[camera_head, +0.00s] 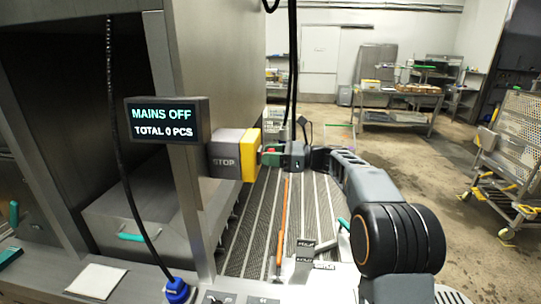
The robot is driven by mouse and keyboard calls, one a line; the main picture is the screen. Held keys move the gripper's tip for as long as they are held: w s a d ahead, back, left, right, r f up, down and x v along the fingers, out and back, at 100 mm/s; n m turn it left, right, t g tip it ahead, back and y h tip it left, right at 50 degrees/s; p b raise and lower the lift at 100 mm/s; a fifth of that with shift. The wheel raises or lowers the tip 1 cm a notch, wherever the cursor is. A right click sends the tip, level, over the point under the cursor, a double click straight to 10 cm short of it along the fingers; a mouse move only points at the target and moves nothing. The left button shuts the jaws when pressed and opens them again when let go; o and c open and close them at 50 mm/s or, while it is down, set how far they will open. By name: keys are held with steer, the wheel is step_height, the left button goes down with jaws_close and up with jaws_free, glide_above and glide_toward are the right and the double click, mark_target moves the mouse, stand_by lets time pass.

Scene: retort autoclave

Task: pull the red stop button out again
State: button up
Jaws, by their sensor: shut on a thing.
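The stop box (235,155) is a grey housing lettered STOP with a yellow face on its right side. It is mounted on the steel post of the machine. The red stop button (270,151) shows as a small red patch just right of the yellow face. My gripper (270,155) reaches in from the right and is shut on the button; its green fingers hide most of it. How far the button stands out from the face cannot be told. A display (168,120) left of the box reads MAINS OFF and TOTAL 0 PCS.
A steel cabinet with an open front stands at the left. A blue connector (178,290) with a black cable sits on the front ledge. Black cables hang behind my gripper. A wheeled rack (515,150) and a work table (400,97) stand farther right, with open floor between.

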steer(key=c, duration=0.5)
steer(key=shift+d+r+p, duration=0.15)
steer(key=shift+d+p, duration=0.35)
steer(key=shift+p, duration=0.15)
steer(key=shift+c, duration=0.2)
steer(key=shift+s+d, duration=0.15)
steer(key=shift+d, duration=0.15)
steer(key=o, duration=1.2)
steer(key=shift+d, duration=0.15)
steer(key=shift+o, duration=0.4)
steer(key=s+d+b, duration=0.2)
steer(key=d, duration=1.1)
steer(key=shift+s+d, duration=0.15)
steer(key=shift+s, duration=0.15)
